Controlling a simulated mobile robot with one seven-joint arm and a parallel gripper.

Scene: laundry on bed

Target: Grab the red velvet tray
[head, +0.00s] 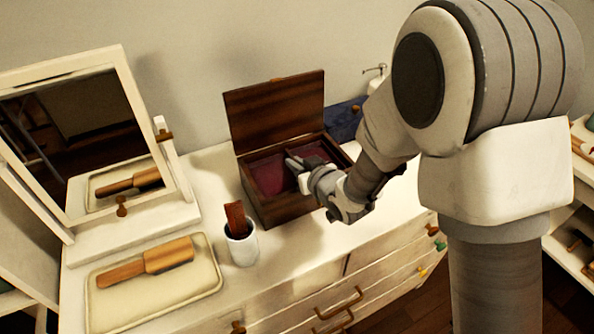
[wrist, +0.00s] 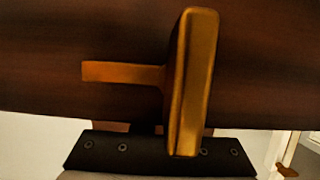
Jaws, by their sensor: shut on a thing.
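The red velvet tray (head: 267,176) is the dark red lining inside an open wooden box (head: 283,211) on the white dresser, in the head view. My gripper (head: 292,163) reaches into the box from the right and is shut on the tray near its middle divider. The hand hides part of the tray's right side and the contact itself. In the wrist view a dark wooden surface (wrist: 60,60) fills most of the picture, with a golden-brown upright piece (wrist: 194,85) close to the camera; the velvet is not clear there.
The box lid (head: 278,110) stands open against the wall. A white cup (head: 240,245) holding a brown item stands left in front. A cream tray (head: 165,295) with a wooden brush (head: 150,263) and a mirror (head: 85,140) are at left. A blue box (head: 345,120) is behind.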

